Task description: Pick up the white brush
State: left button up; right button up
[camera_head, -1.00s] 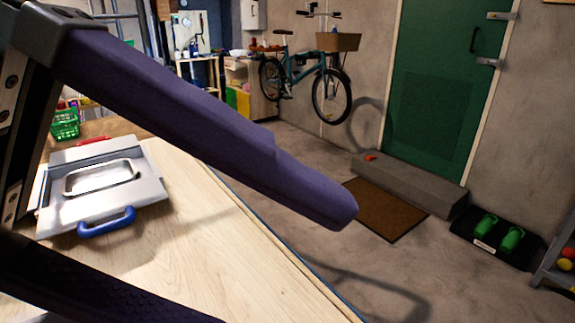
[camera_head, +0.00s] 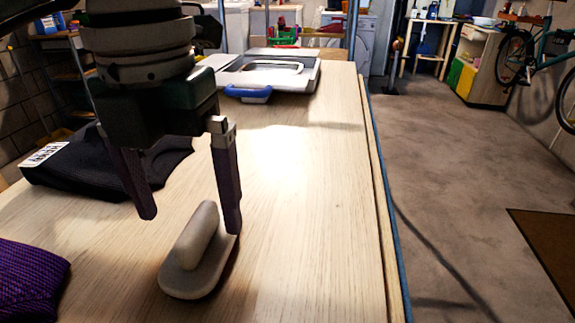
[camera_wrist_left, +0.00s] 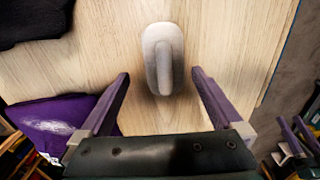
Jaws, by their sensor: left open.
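The white brush (camera_head: 200,255) lies on the wooden table with its raised handle ridge facing up. My left gripper (camera_head: 190,222) is open above and just behind the brush in the head view, with one finger overlapping the brush's far right edge. I cannot tell from this view whether it touches. In the left wrist view the brush (camera_wrist_left: 163,58) lies beyond the two open fingertips, roughly centred between them (camera_wrist_left: 160,75). Nothing is between the fingers. My right gripper is not clearly in the head view.
The wooden table (camera_head: 310,210) is clear to the right of the brush. A dark folded cloth (camera_head: 100,170) lies to the left and a purple cloth (camera_head: 28,280) at the near left. A grey tray-like case with a blue handle (camera_head: 265,75) stands at the back.

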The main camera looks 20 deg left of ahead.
aim_at(196, 221)
pick_arm(q)
jog(key=f, duration=0.4)
jog(key=shift+d+f, duration=0.25)
jog(key=shift+f, duration=0.1)
jog(key=shift+c, duration=0.2)
jog(key=c, duration=1.3)
